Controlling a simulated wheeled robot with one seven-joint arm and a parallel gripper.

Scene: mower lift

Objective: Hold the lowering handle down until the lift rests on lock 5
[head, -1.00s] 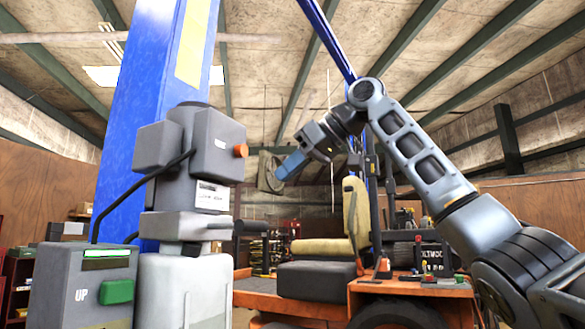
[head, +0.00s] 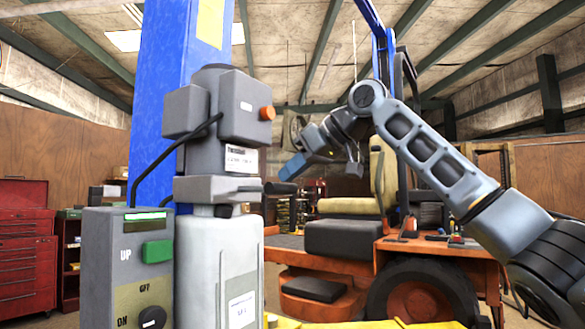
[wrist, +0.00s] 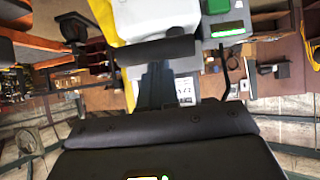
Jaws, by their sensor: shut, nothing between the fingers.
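The dark lowering handle (head: 280,187) sticks out to the right from the grey block of the power unit (head: 215,188), roughly level. In the wrist view a dark bar that looks like this handle (wrist: 165,50) crosses in front of the white tank. My gripper (head: 293,167) is shut and empty, just above and right of the handle in the head view. Its fingers (wrist: 155,85) point toward the bar in the wrist view; I cannot tell whether they touch it. The orange mower (head: 420,250) stands behind. The lift's locks are not visible.
A blue post (head: 165,100) rises behind the power unit. The control box (head: 125,255) with a green UP button (head: 157,251) and a lit green display stands at the left; the display is unreadable. A red tool cabinet (head: 25,240) is far left. Yellow metal (head: 330,323) shows at the bottom.

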